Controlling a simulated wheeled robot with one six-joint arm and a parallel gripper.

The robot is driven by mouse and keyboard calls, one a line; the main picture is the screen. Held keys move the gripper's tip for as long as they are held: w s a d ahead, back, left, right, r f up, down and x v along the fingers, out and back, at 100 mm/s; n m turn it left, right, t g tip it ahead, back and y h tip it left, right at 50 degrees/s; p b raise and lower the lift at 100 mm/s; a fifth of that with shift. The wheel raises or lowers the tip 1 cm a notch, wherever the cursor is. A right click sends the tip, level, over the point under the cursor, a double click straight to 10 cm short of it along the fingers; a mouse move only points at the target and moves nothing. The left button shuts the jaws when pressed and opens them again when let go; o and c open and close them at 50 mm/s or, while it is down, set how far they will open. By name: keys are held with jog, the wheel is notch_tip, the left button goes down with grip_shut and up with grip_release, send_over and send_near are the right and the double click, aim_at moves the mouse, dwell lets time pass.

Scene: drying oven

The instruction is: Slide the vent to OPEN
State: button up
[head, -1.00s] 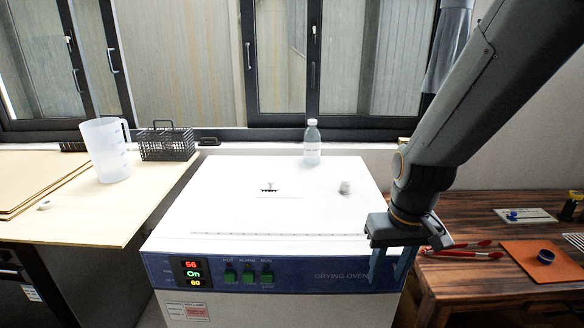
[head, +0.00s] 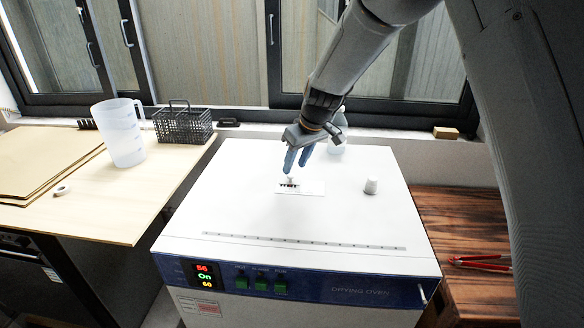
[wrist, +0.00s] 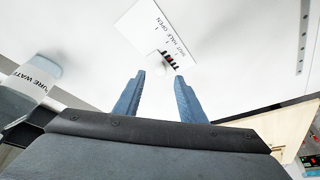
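The vent is a small white plate (head: 314,188) on top of the white drying oven, with a dark slot and a small white slider knob (head: 289,181). My gripper (head: 297,163) is just above the knob, pointing down. In the wrist view its blue fingers (wrist: 159,76) are apart, with the knob beyond the gap between them.
A water bottle (head: 338,136) stands behind my gripper, partly hidden. A white cap-like piece (head: 371,186) stands to the right on the oven top (head: 240,200). A jug (head: 121,133) and a black basket (head: 183,125) are on the left counter. The oven's front top is clear.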

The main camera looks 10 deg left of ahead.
aim_at(291, 175)
jog(key=shift+p+x, duration=0.45)
jog(key=shift+x, duration=1.4)
grip_shut()
